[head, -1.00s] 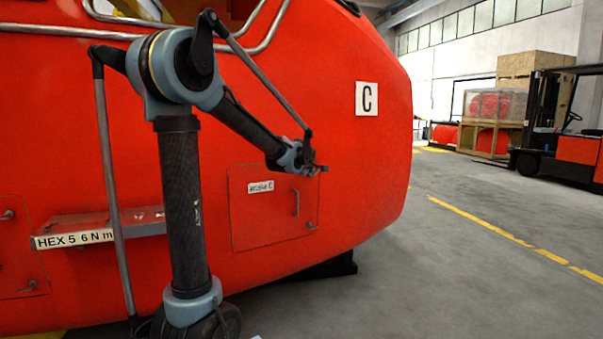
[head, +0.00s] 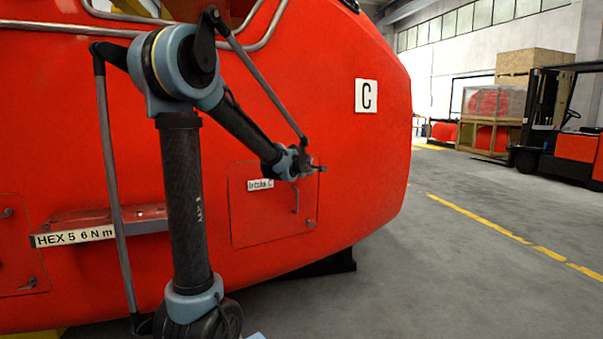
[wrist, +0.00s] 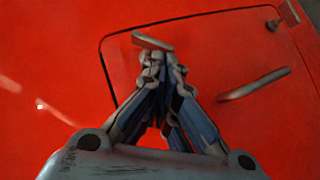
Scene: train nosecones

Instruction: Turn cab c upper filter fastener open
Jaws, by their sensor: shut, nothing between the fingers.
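The filter hatch (head: 265,223) is a red panel on the cab, with an "Intake C" label (head: 260,184) and a bar handle (head: 296,203). The handle also shows in the wrist view (wrist: 253,84). The upper fastener (wrist: 150,41) shows as a small grey metal bar just beyond my fingertips, near the hatch edge. Its base is hidden by the fingers, and I cannot tell whether they touch it. My gripper (wrist: 157,62) is shut and empty; in the head view it (head: 308,166) is at the hatch's upper right corner. The lower fastener (wrist: 272,25) is clear of the gripper.
The curved red cab (head: 350,190) with a "C" plate (head: 366,95) fills the left and middle. A ledge marked "HEX 5 6 N m" (head: 75,236) sticks out left of the hatch. Open grey floor (head: 420,270) lies to the right, with a forklift (head: 570,140) farther back.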

